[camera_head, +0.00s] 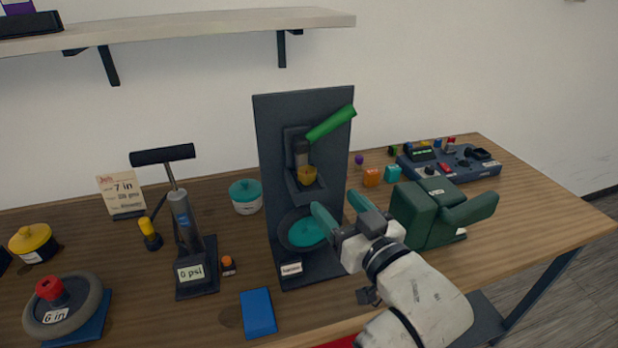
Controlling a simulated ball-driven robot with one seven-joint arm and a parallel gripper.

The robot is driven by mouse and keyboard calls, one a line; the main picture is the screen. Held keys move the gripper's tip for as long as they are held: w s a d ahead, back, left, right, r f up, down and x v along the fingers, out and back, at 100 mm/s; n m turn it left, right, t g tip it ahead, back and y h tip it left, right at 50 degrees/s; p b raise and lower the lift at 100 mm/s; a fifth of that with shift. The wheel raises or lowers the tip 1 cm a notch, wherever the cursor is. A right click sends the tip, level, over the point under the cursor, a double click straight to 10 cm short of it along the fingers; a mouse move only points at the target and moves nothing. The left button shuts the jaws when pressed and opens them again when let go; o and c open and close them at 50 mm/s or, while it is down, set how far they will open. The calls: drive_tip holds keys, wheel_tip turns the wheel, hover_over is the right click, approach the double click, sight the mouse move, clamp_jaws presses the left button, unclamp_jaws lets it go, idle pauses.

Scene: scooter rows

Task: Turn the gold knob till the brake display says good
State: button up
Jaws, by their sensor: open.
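A gold knob (307,176) sits on the front of a dark upright stand (268,130), below a green lever (331,123). My gripper (335,204) is open, with its teal fingers apart and nothing seen between them. In the picture it is below and right of the gold knob, in front of the stand's lower part. A device (450,172) at the back right has a small display (424,154) with greenish text too small to read. I cannot tell whether this is the brake display. A small label (291,268) on the stand's base is also unreadable.
A dark dish with a teal disc (307,231) is just left of my gripper. A green vise-like block (422,215) stands close on the right. A pump (186,225) reading "0 psi" and a blue block (258,313) are left. A shelf (200,27) hangs above.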

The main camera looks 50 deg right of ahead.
sight(311, 177)
drive_tip(key=b+x, duration=0.2)
drive_tip(key=x, duration=0.7)
drive_tip(key=shift+w, duration=0.15)
drive_tip(key=shift+w+d+f, duration=0.1)
drive_tip(key=shift+w+d, duration=0.2)
drive_tip(key=shift+w, duration=0.3)
drive_tip(key=c, duration=1.1)
